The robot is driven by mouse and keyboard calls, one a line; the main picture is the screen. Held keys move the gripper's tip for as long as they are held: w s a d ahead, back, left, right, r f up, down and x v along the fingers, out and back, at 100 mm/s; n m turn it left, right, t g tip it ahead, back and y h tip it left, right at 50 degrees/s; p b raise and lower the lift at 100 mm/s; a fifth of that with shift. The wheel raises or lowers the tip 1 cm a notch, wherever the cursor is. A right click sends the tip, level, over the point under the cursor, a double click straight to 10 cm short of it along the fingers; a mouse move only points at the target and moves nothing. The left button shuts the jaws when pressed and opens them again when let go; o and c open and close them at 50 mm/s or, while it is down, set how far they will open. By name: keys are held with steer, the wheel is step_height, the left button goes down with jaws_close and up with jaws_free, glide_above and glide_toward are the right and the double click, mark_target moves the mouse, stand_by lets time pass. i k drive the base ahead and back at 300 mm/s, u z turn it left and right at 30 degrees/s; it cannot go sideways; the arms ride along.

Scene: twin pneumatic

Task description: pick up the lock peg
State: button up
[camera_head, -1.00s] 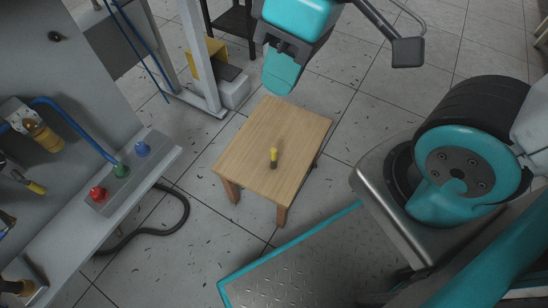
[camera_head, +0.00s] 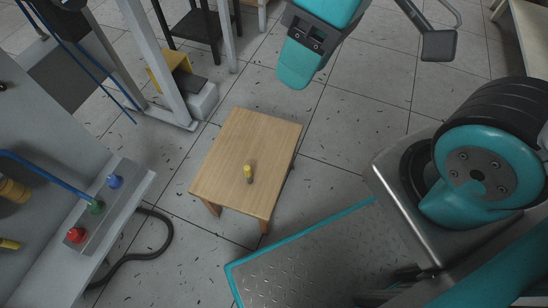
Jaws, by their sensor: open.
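The lock peg (camera_head: 248,172), small with a yellow top and a darker lower part, stands on the light wooden table (camera_head: 232,145), right of and below the middle of its top. Nothing touches it. The teal and dark end of my arm, which looks like my gripper (camera_head: 297,64), hangs at the top of the picture, beyond the table and well apart from the peg. Its fingertips are hard to make out, but it is open and I see nothing held in it.
At the left is a grey panel with red (camera_head: 76,235), green (camera_head: 96,207) and blue (camera_head: 115,181) knobs. A black hose (camera_head: 150,250) lies on the floor beside it. A grey and yellow unit (camera_head: 190,92) stands behind the table.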

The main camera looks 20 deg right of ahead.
mark_target(248, 169)
steer(key=z, duration=0.4)
steer(key=k, duration=0.55)
steer(key=u, duration=1.15)
